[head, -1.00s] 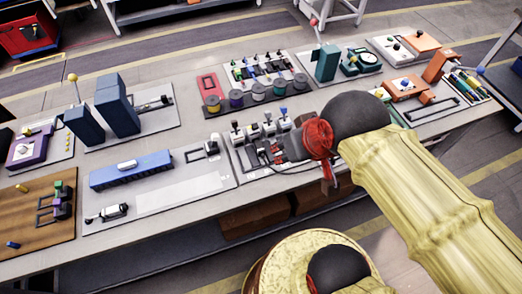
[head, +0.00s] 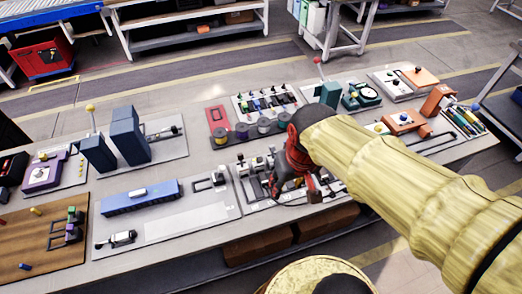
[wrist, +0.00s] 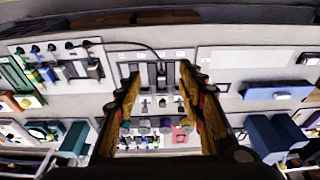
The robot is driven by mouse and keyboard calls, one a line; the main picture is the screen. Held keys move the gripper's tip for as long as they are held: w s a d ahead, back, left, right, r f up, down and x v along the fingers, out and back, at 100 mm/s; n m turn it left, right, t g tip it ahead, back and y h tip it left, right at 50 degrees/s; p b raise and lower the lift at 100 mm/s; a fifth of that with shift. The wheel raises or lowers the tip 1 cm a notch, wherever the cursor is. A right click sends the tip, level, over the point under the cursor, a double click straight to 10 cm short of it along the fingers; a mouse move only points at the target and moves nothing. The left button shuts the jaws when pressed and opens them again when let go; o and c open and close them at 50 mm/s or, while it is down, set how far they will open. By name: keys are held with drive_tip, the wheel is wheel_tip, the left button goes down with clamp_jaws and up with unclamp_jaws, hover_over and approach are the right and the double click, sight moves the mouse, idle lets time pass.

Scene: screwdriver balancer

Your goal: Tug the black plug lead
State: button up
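A plug board (head: 236,172) with several upright plugs stands at the table's front middle in the head view; my gripper hides its right part. In the wrist view the plug board (wrist: 174,56) lies at the top middle. A thin dark lead (wrist: 138,44) curves across its upper edge and comes down toward the middle plugs. I take it as the black plug lead, but its plug end is too small to make out. My gripper (wrist: 158,74) is open, its two yellow-and-black fingers on either side of the middle plugs. Nothing shows held. It also shows in the head view (head: 287,190).
A rack with round spools (head: 264,127) stands behind the plug board. A blue block (head: 142,197) lies on a panel to the left, with tall dark blue blocks (head: 129,137) behind it. Orange fixtures (head: 403,122) stand to the right. The white panel strip is bare.

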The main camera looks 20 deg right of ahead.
drive_tip(key=w+f+g+p, duration=0.3)
drive_tip(key=w+f+p, duration=0.2)
drive_tip(key=w, duration=0.1)
drive_tip(key=p, duration=0.3)
hover_over(264, 179)
drive_tip(key=shift+t, duration=0.3)
wheel_tip(264, 179, down, 11)
drive_tip(key=shift+f+b, duration=0.6)
drive_tip(key=shift+f, duration=3.15)
drive_tip(key=shift+c, duration=1.3)
drive_tip(key=c, duration=0.7)
clamp_jaws()
